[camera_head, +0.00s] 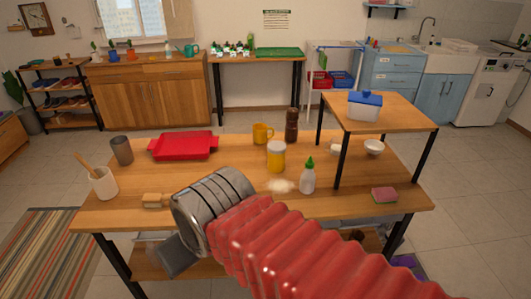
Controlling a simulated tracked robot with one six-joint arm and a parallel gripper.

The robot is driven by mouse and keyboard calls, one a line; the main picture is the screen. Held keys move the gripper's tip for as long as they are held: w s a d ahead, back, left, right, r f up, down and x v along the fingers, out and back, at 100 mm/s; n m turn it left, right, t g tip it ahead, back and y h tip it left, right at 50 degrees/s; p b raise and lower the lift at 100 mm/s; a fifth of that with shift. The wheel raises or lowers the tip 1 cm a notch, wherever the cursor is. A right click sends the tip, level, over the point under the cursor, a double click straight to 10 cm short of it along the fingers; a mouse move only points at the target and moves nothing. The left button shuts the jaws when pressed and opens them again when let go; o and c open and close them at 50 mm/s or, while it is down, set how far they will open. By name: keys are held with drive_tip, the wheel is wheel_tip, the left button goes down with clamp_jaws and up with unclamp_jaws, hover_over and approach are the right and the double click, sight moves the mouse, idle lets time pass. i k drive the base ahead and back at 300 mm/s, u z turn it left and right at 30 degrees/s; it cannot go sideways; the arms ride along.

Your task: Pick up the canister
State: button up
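Several vessels could be the canister; I cannot tell which one is meant. A yellow jar with a pale lid (276,157) stands upright near the table's middle. A dark brown cylinder (291,126) stands behind it. A white bottle with a green cap (308,177) stands to its right. A clear box with a blue lid (364,105) sits on the raised stand. My gripper (176,257) shows only as a grey plate beyond the metal wrist rings, at the table's front edge. It is apart from these vessels. Its fingers cannot be made out.
The wooden table (130,216) also bears a red tray (183,145), a yellow mug (263,133), a grey cup (121,150), a utensil pot (103,183), a brush (157,200), a sponge (384,194) and a pale spill (281,186). The raised stand (395,121) blocks the right.

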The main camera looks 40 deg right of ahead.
sight(277, 148)
drive_tip(key=z, duration=0.2)
drive_tip(key=i, duration=0.95)
drive_tip(key=z, duration=0.55)
